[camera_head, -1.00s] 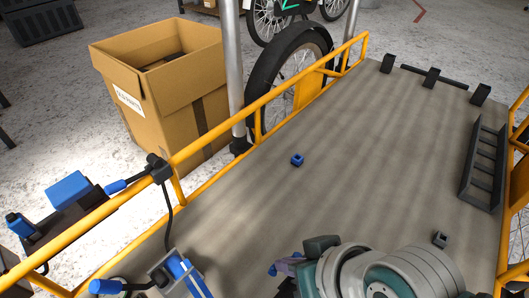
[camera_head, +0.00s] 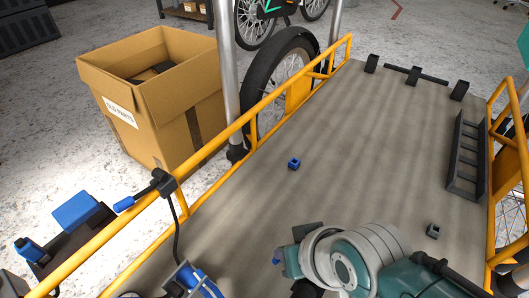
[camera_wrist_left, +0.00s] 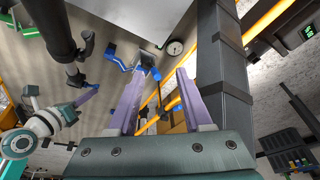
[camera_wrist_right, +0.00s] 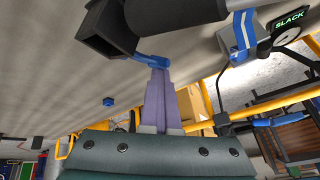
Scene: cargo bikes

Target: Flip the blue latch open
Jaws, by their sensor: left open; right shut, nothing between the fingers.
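A blue lever (camera_wrist_right: 153,61) at the edge of a black housing (camera_wrist_right: 108,28) shows in the right wrist view; I cannot tell for sure that it is the latch. My right gripper (camera_wrist_right: 157,72) is shut and empty, its tips right by this lever; contact is unclear. The right gripper (camera_head: 278,258) is low in the head view, right of a silver and blue bracket (camera_head: 190,281). In the left wrist view a blue lever (camera_wrist_left: 118,58) shows beyond my left gripper (camera_wrist_left: 160,80), which is open and empty. The left gripper is outside the head view.
A small blue block (camera_head: 294,163) and a small dark block (camera_head: 432,231) sit on the cargo deck (camera_head: 360,150). A yellow rail (camera_head: 215,142) runs along its left side. A black rack (camera_head: 462,160) lies at right. A cardboard box (camera_head: 150,125) stands beyond the rail.

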